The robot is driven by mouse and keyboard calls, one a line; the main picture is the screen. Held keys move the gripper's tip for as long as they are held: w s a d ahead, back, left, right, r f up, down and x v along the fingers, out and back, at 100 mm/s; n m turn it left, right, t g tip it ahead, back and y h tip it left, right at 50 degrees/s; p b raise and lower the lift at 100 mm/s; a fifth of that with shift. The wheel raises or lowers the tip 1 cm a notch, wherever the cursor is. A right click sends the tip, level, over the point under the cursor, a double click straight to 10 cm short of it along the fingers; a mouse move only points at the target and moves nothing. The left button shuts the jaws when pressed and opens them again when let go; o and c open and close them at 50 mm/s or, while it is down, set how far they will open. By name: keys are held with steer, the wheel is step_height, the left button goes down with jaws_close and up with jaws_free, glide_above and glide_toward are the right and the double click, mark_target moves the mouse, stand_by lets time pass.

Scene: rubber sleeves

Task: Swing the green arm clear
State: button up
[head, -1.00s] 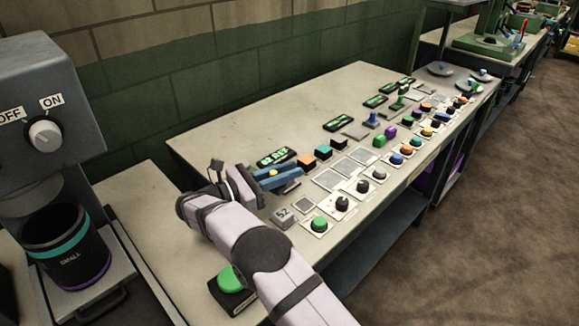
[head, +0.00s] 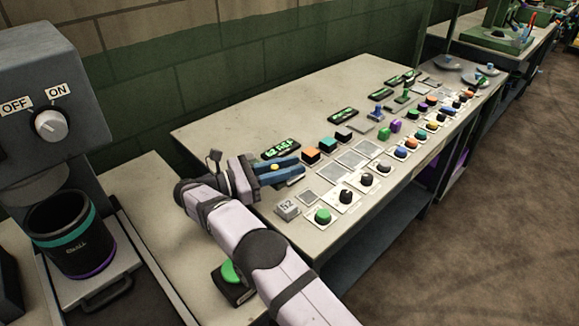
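My gripper (head: 281,169), with blue fingers, hovers over the near end of the control bench, pointing right. Nothing clearly shows between its fingers, and the view is too small to tell whether they are parted. A small upright green lever-like piece (head: 403,97) stands on a plate toward the far end of the bench, well away from my gripper. A green machine with an upright column (head: 496,18) stands on the far table, partly cut off by the top edge. I cannot tell which of these is the green arm.
The bench (head: 235,125) carries rows of coloured buttons, dark knobs (head: 346,196), cubes and green-lit displays (head: 281,148). A green button (head: 231,272) on a dark box sits below my arm. A grey machine (head: 45,90) holding a black cup (head: 68,240) stands left. The bench's rear left is clear.

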steer(key=shift+o, duration=0.9)
steer(key=shift+r, duration=0.15)
step_height(320, 180, up, 10)
